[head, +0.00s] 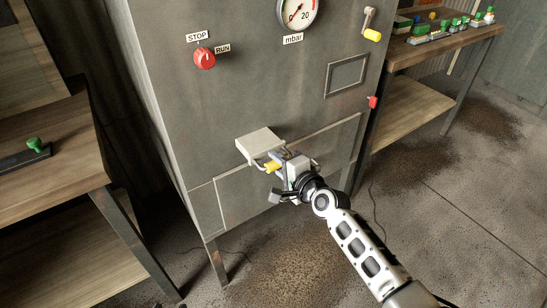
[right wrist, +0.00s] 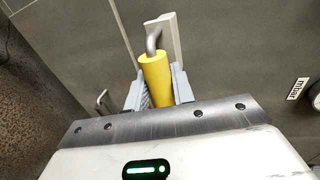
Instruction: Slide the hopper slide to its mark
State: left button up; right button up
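A pale flat block (head: 259,146) sticks out of the lower front of the grey cabinet, with a yellow handle (head: 272,167) on a bent metal rod beside it. I take these as the hopper slide. My right gripper (head: 282,169) is at this handle. In the right wrist view the yellow handle (right wrist: 157,80) lies between the two grey fingers, which press against both its sides. The rod runs from it to a pale plate (right wrist: 168,38). I cannot make out the slide's mark. My left gripper is not in view.
The cabinet (head: 225,100) carries a red STOP/RUN knob (head: 204,58), a mbar gauge (head: 297,12), a yellow-tipped lever (head: 371,33) and a small red handle (head: 373,102). Wooden benches stand left (head: 50,185) and right (head: 425,50). The floor in front is open, with dark grit patches.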

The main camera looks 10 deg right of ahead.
aim_at(267, 148)
jog(key=shift+w, duration=0.1)
jog(key=shift+r+b+x, duration=0.25)
jog(key=shift+b+x, duration=0.3)
jog(key=shift+x, duration=0.55)
jog(key=shift+r+b+x, duration=0.2)
jog(key=shift+b+x, duration=0.3)
jog(key=shift+x, duration=0.6)
jog(key=shift+r+b+x, duration=0.25)
jog(key=shift+b+x, duration=0.3)
jog(key=shift+x, duration=0.55)
jog(key=o, duration=1.1)
jog(key=shift+c, duration=0.5)
jog(key=shift+p+v, duration=1)
jog(key=shift+v, duration=0.05)
jog(key=shift+p+v, duration=1.3)
jog(key=shift+v, duration=1.1)
jog(key=shift+f, duration=0.15)
